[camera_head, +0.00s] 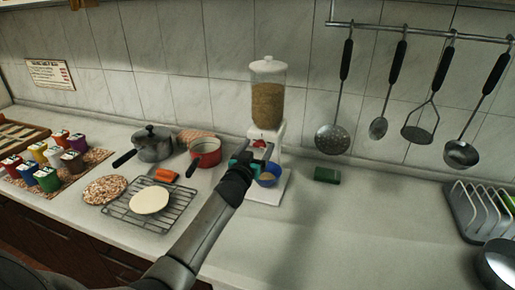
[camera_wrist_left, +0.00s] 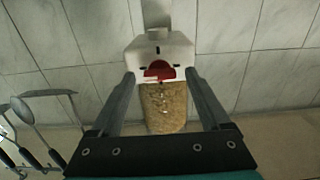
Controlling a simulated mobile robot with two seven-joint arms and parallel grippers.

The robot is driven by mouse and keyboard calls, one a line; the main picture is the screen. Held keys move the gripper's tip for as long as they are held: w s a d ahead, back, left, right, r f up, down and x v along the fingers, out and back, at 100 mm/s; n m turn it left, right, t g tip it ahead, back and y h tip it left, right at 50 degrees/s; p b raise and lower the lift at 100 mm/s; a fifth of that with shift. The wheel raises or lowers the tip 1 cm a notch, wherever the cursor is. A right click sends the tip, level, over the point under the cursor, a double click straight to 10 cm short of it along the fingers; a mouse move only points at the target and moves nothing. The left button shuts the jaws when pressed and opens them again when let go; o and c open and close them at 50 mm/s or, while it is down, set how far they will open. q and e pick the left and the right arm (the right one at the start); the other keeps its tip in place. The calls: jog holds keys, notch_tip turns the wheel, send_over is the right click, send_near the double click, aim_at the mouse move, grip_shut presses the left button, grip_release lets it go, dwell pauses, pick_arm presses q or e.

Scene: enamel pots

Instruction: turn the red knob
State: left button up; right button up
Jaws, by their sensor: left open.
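The red knob (camera_head: 260,143) is on the front of a white dispenser (camera_head: 278,132) with a clear hopper of brown grain (camera_head: 267,103). My left gripper (camera_head: 248,156) is open just in front of the knob and partly covers it. In the left wrist view, which appears upside down, the red knob (camera_wrist_left: 159,71) lies between the two fingertips (camera_wrist_left: 160,78) of the open gripper. Whether the fingers touch the knob I cannot tell. A blue bowl (camera_head: 268,179) stands on the dispenser's base below the knob. My right gripper is not in view.
Left of the dispenser are a red pan (camera_head: 206,150), a grey pot (camera_head: 153,143) and a wire rack (camera_head: 165,212). A green block (camera_head: 327,175) lies to the right. Utensils such as a skimmer (camera_head: 332,138) hang on the wall.

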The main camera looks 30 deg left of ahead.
pick_arm(q)
grip_shut()
dwell(0.6)
jog(key=shift+m, duration=0.3)
jog(key=m, duration=0.8)
jog(key=shift+d+f+m, duration=0.1)
jog(key=shift+m, duration=0.3)
jog(key=m, duration=0.4)
jog(key=shift+m+b, duration=0.3)
jog(key=shift+f+m, duration=0.1)
jog(key=shift+m, duration=1.7)
